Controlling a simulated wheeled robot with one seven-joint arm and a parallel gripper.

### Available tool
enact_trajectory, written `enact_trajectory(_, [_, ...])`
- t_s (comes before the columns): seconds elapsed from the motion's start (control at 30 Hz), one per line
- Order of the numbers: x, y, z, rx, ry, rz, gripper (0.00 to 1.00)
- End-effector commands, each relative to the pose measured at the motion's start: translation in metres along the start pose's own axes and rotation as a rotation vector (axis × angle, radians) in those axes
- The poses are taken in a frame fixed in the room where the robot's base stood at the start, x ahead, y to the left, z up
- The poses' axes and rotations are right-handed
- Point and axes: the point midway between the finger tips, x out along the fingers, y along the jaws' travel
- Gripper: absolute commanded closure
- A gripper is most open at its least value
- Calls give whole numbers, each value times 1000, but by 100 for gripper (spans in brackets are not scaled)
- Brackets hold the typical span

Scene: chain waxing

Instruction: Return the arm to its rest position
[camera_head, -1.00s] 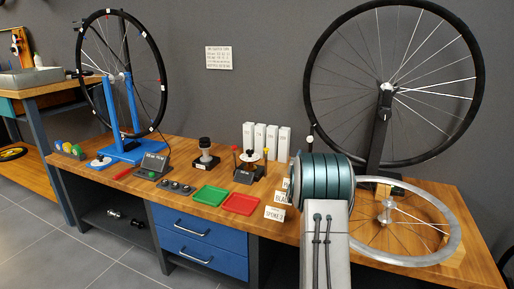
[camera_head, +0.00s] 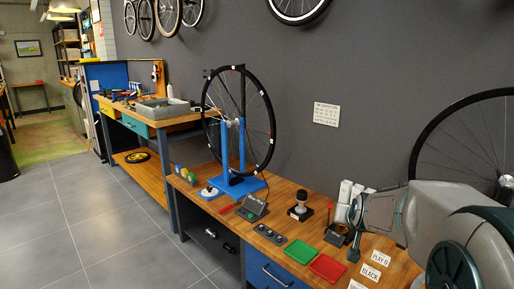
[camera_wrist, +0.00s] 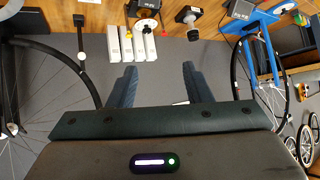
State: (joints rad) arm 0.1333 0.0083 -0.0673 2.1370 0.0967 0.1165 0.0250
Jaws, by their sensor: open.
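My arm (camera_head: 470,225) reaches in from the right edge of the head view, in front of the workbench. My gripper (camera_head: 354,230) is at its left end, above the bench's right part. In the wrist view my gripper (camera_wrist: 159,84) shows two blue-grey fingers spread apart with nothing between them. The grey wall lies behind the gap. My gripper is open and empty, and part of the bench is hidden behind my arm.
The bench holds a blue truing stand (camera_head: 234,185) with a wheel, a green tray (camera_head: 298,252), a red tray (camera_head: 327,268) and white boxes (camera_head: 345,192) near my gripper. A large wheel (camera_head: 425,150) stands behind my arm. The floor at left is clear.

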Motion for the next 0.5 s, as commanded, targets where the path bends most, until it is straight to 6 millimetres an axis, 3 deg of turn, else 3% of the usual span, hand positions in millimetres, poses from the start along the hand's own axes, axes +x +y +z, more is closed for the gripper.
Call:
enact_trajectory(0.03, [-36,-14,-4,-24,-51,-18,55])
enact_trajectory(0.1, [-70,-24,8,-56,-131,-31,55])
enact_trajectory(0.3, [-168,-43,49,-149,-357,-57,55])
enact_trajectory(0.5, [-246,-42,88,-230,-543,-59,55])
